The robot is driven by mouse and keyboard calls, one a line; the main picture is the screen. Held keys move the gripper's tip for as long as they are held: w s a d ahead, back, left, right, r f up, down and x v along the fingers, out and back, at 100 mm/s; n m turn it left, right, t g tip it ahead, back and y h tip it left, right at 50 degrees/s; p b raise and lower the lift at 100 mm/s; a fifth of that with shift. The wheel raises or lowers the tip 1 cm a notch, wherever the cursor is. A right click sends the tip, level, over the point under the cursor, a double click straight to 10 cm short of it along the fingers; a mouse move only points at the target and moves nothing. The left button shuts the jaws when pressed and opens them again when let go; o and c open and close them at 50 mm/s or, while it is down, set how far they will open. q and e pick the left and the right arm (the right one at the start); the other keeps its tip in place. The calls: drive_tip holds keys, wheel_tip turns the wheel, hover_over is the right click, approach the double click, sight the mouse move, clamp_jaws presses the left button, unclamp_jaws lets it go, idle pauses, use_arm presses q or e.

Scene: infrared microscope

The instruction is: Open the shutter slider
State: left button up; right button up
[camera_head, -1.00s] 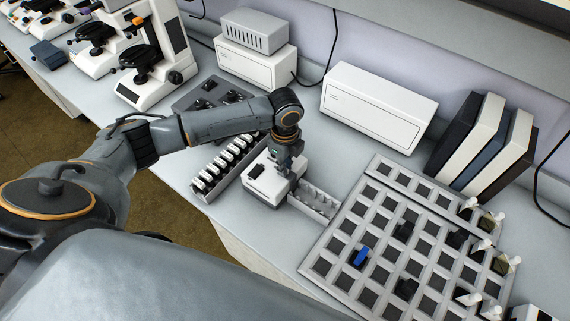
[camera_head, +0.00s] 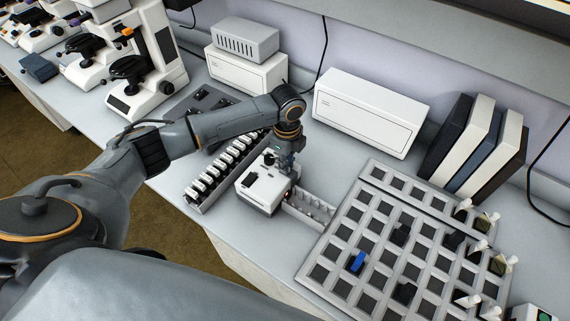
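A small white box-shaped device (camera_head: 264,190) stands near the bench's front edge, with a dark slot or part on its top left. My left gripper (camera_head: 287,168) points down at the device's back right edge. Its fingers are small and partly dark against the device, so I cannot tell whether they are open or shut, or whether they touch it. I cannot make out the shutter slider clearly; the gripper may hide it. My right gripper is not in view.
A row of small black-and-white modules (camera_head: 215,178) lies left of the device. A narrow open tray (camera_head: 310,208) is at its right, then a large grey grid tray (camera_head: 318,250) with a blue block (camera_head: 357,261). White boxes (camera_head: 368,112) and microscopes (camera_head: 145,65) stand behind.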

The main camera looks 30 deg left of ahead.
use_arm(q)
drive_tip(key=shift+o, duration=1.2)
drive_tip(key=shift+w, duration=0.1)
wheel_tip(320, 180, up, 12)
drive_tip(key=shift+f, duration=0.1)
